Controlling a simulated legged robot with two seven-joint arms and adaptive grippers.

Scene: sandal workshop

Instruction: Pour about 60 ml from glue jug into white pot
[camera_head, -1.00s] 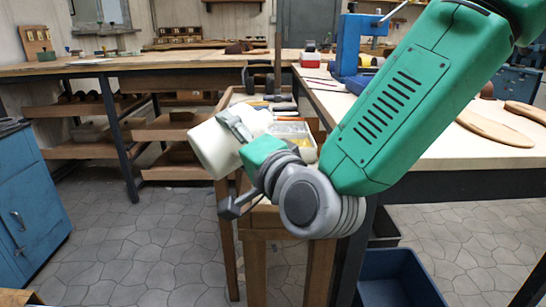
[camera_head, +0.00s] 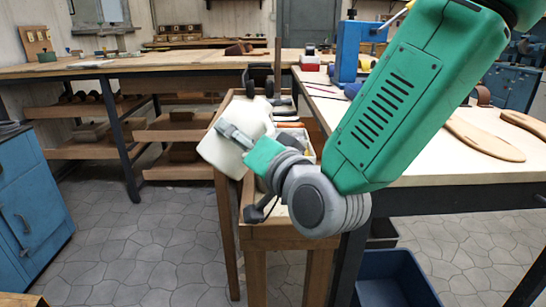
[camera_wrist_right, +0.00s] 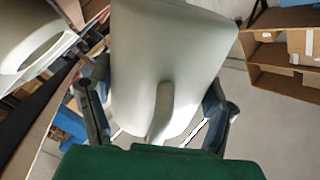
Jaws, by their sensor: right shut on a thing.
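The pale cream glue jug (camera_head: 240,137) is held in my right gripper (camera_head: 243,170) above the narrow wooden stand, and it looks tilted in the head view. In the right wrist view the jug (camera_wrist_right: 172,55) fills the middle, its handle strip toward me, between the two dark fingers of the gripper (camera_wrist_right: 157,118). A whitish round vessel with an oval opening, which looks like the white pot (camera_wrist_right: 18,78), shows at the left of that view, apart from the jug. I cannot make out the pot in the head view. The jug's mouth and contents are hidden. My left gripper is out of view.
The wooden stand (camera_head: 275,231) holds tools and a tray, partly hidden by my arm. A light-topped workbench (camera_head: 420,150) with a blue press (camera_head: 348,55) is at the right. A blue bin (camera_head: 395,280) sits below it. A blue cabinet (camera_head: 25,190) is at the left; the floor between is clear.

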